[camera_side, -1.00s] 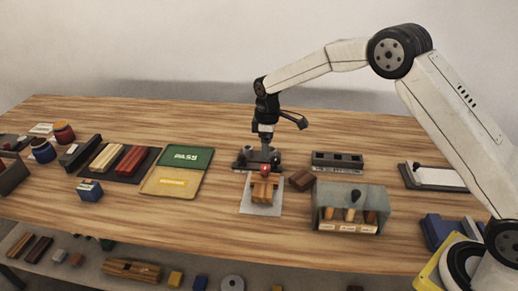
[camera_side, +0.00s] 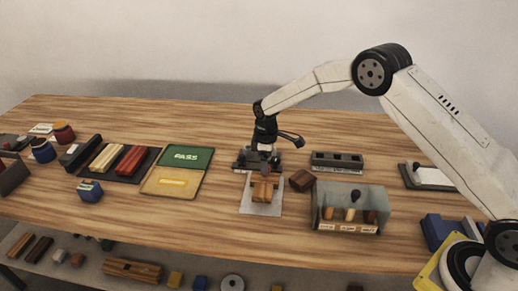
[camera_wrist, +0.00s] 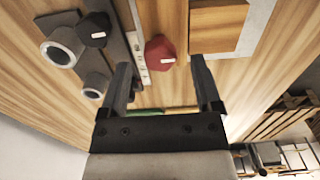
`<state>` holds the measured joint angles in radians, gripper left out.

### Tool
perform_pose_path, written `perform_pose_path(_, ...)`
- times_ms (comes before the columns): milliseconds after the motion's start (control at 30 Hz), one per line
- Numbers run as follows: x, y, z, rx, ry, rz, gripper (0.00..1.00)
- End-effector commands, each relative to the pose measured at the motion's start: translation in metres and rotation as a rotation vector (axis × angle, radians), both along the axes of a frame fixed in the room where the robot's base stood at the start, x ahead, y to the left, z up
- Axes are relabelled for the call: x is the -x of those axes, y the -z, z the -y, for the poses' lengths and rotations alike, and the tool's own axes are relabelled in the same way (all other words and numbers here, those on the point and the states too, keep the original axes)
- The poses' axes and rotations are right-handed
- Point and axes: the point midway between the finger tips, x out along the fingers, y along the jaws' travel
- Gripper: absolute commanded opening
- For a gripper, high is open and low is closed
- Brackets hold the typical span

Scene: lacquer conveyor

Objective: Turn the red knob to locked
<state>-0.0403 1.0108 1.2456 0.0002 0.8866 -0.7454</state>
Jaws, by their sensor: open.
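The red knob (camera_wrist: 160,53) shows in the wrist view, with a white mark on its face, beside a pale strip with small markings too fine to read. My gripper (camera_wrist: 160,68) is open. Its two fingers reach toward the knob, one on each side in the picture, with visible gaps and no clear contact. In the side view my gripper (camera_side: 262,158) is low over the dark fixture (camera_side: 241,164) at the middle of the table. The red knob is hidden there behind the gripper.
A black knob (camera_wrist: 93,29) and grey round sockets (camera_wrist: 62,48) sit left of the red knob in the wrist view. A wooden block (camera_side: 263,190) on a pale sheet (camera_side: 260,209) stands just in front.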

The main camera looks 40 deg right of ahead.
Motion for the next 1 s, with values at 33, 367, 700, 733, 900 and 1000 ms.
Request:
perform_pose_path(33, 0.0, 0.005, 0.0, 0.0, 0.0, 0.0, 0.82)
perform_pose_path(367, 0.0, 0.015, 0.0, 0.0, 0.0, 0.001, 0.82)
perform_pose_path(700, 0.0, 0.015, 0.0, 0.0, 0.0, 0.001, 0.18)
perform_pose_path(733, 0.0, 0.015, 0.0, 0.0, 0.0, 0.001, 0.09)
perform_pose_path(900, 0.0, 0.015, 0.0, 0.0, 0.001, 0.001, 0.0)
perform_pose_path(1000, 0.0, 0.015, 0.0, 0.0, 0.008, 0.001, 0.0)
